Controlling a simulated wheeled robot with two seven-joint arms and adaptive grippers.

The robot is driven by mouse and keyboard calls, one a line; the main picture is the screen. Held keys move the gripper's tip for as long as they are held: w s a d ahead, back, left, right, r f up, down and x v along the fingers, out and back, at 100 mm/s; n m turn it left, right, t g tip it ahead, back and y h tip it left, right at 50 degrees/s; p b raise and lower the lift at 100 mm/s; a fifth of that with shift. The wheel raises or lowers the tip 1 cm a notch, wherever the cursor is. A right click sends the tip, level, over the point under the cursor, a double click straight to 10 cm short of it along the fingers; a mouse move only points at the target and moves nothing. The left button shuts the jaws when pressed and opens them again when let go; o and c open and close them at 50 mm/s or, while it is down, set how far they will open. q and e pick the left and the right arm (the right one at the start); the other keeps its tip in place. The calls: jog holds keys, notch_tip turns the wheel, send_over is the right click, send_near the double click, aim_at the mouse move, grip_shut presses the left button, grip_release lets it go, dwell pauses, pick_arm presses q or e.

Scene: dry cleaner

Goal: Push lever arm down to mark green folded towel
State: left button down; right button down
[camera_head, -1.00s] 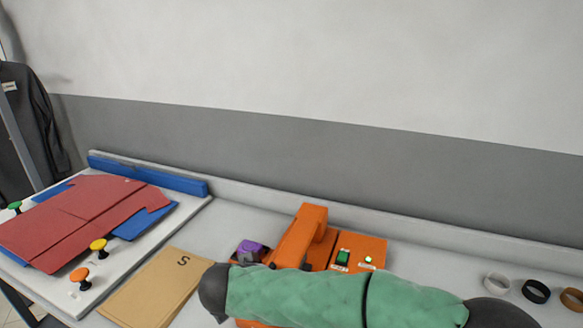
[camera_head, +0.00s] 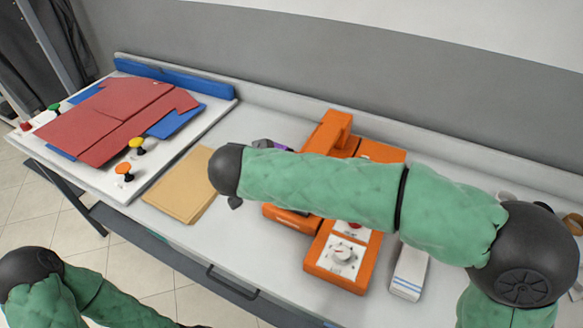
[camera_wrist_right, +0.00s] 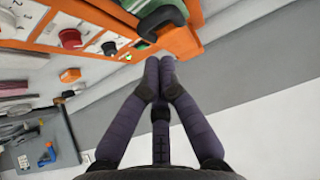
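The orange marking machine (camera_head: 336,274) stands on the counter in the head view, with a dial on its front. Its orange lever arm (camera_head: 330,131) rises at the back; my right forearm hides its lower part and the middle of the machine. I cannot make out a green folded towel in the head view. In the right wrist view a green piece (camera_wrist_right: 161,14) shows at the top edge by the orange panel; I cannot tell what it is. My right gripper (camera_wrist_right: 160,66) has its fingers together, with nothing seen between them.
A white striped folded cloth (camera_head: 409,272) lies right of the machine. A tan folder (camera_head: 180,187) lies to the left, beside a folding board (camera_head: 125,120) with coloured knobs.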

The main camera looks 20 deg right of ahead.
jog(key=shift+s+a+r+p, duration=0.45)
jog(key=shift+s+a+r, duration=0.8)
jog(key=shift+a, duration=0.2)
